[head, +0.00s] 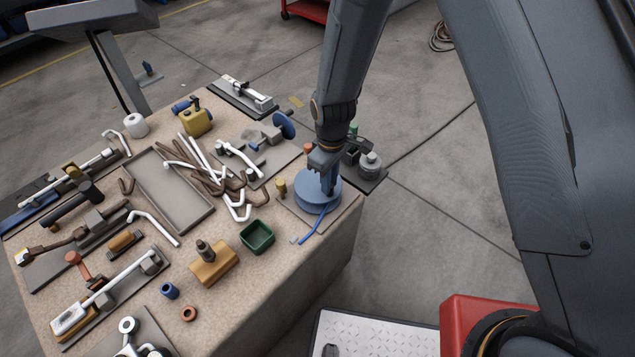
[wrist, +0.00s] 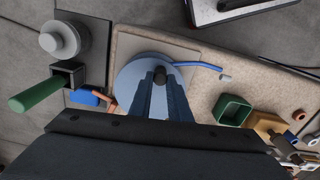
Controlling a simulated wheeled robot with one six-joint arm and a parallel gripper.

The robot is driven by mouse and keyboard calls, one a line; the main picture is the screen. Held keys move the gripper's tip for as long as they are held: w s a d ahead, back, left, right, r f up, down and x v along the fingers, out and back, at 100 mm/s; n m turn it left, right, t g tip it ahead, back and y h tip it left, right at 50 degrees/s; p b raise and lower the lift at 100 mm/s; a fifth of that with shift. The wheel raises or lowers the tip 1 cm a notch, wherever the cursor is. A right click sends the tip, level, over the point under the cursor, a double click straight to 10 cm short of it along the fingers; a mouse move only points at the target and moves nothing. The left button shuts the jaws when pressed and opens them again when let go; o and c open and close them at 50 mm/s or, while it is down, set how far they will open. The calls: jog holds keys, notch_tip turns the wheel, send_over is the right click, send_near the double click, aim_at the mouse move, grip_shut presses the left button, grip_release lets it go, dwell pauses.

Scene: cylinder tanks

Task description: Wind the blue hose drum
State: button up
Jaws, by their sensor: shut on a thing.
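The blue hose drum (head: 316,196) lies flat on a grey-brown base plate at the right edge of the table. It also shows in the wrist view (wrist: 129,85). My gripper (head: 328,189) is over the drum, its fingers pointing down. In the wrist view my gripper (wrist: 160,82) is shut on a dark round knob (wrist: 160,71) that stands on the drum's top, off its centre. A blue hose (head: 316,225) leaves the drum and runs toward the table's front edge, ending in a pale end piece (wrist: 225,78). The fingers hide part of the drum.
A green box (head: 257,236) and a yellow block with a dark knob (head: 212,262) stand left of the drum. A grey round weight (head: 370,166) stands on a dark plate behind. White and brown bent pipes (head: 222,178) crowd the table's middle.

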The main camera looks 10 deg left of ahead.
jog(key=shift+w+d+f, duration=0.1)
jog(key=shift+w+d, duration=0.5)
jog(key=shift+d, duration=0.1)
jog(key=shift+w+d+b, duration=0.15)
jog(key=shift+w+b, duration=0.35)
jog(key=shift+w, duration=0.6)
jog(key=shift+w, duration=0.1)
jog(key=shift+w+a+b, duration=0.2)
jog(key=shift+w+a, duration=0.05)
jog(key=shift+w, duration=0.25)
jog(key=shift+w+a+b, duration=0.15)
jog(key=shift+w+a, duration=0.05)
jog(key=shift+w, duration=0.25)
